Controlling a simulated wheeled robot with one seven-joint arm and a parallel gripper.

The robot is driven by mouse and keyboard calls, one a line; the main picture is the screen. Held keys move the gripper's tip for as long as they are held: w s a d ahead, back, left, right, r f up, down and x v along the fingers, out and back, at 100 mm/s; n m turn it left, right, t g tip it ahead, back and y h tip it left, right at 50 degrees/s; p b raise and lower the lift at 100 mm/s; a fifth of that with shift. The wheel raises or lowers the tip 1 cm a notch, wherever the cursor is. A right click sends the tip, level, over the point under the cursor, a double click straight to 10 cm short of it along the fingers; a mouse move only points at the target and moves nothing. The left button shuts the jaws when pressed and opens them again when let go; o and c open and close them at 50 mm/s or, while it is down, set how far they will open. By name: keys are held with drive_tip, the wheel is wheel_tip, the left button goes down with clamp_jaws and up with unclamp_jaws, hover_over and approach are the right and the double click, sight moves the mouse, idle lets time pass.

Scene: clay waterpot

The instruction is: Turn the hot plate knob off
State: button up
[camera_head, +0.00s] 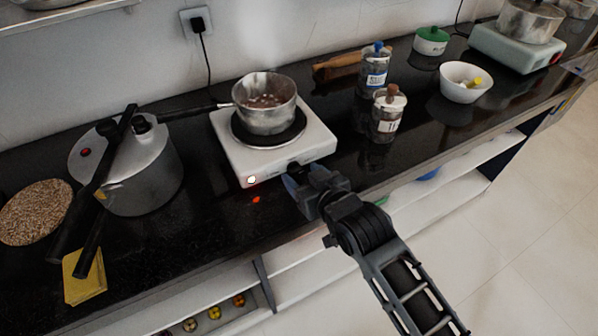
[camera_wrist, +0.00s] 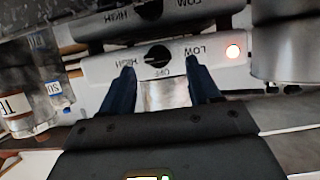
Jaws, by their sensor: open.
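The white hot plate (camera_head: 226,150) stands on the black counter with a metal pot (camera_head: 266,108) on its burner. The indicator light (camera_head: 252,180) glows, also in the wrist view (camera_wrist: 233,51). My gripper (camera_wrist: 160,68) is open in front of the panel, its fingertips either side of the knob, with nothing visibly held. In the head view my gripper (camera_head: 296,178) partly hides the knob area.
A pressure cooker (camera_head: 135,165) stands left of the hot plate, with a yellow sponge-like block (camera_head: 84,278) near its handles. A glass jar (camera_head: 388,118) stands close on the right, beside another blue-lidded jar (camera_head: 375,70). The glossy counter appears to reflect the panel.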

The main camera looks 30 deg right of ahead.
drive_tip(key=shift+x, duration=0.85)
drive_tip(key=shift+c, duration=0.3)
drive_tip(key=c, duration=1)
